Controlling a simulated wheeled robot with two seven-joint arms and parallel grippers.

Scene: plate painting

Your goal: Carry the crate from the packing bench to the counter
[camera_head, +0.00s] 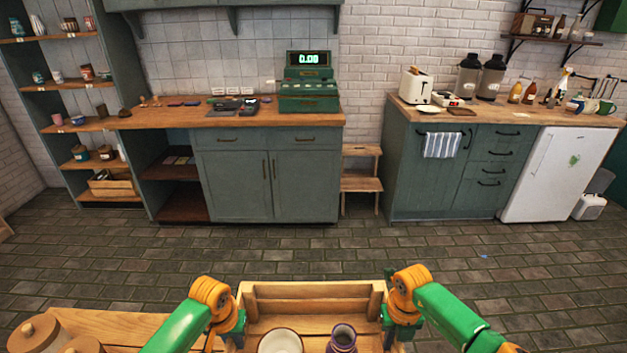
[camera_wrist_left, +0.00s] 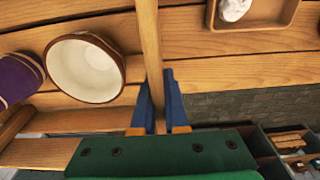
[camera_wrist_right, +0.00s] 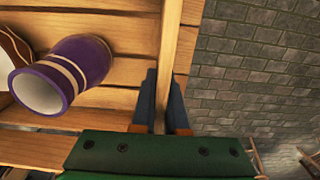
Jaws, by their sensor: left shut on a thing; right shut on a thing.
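The wooden crate (camera_head: 312,290) is at the bottom middle of the head view, between my two grippers. In the right wrist view, my right gripper (camera_wrist_right: 160,100) is shut on the opposite side wall (camera_wrist_right: 171,45), with the vase (camera_wrist_right: 65,75) lying or tilted inside. The counter (camera_head: 215,113) with the cash register stands across the floor.
The packing bench (camera_head: 120,325) shows at lower left, with round wooden lidded things (camera_head: 35,335) on it. A step stool (camera_head: 361,180) stands right of the counter. A kitchen unit (camera_head: 450,170) and white fridge (camera_head: 555,175) are further right. The tiled floor between is clear.

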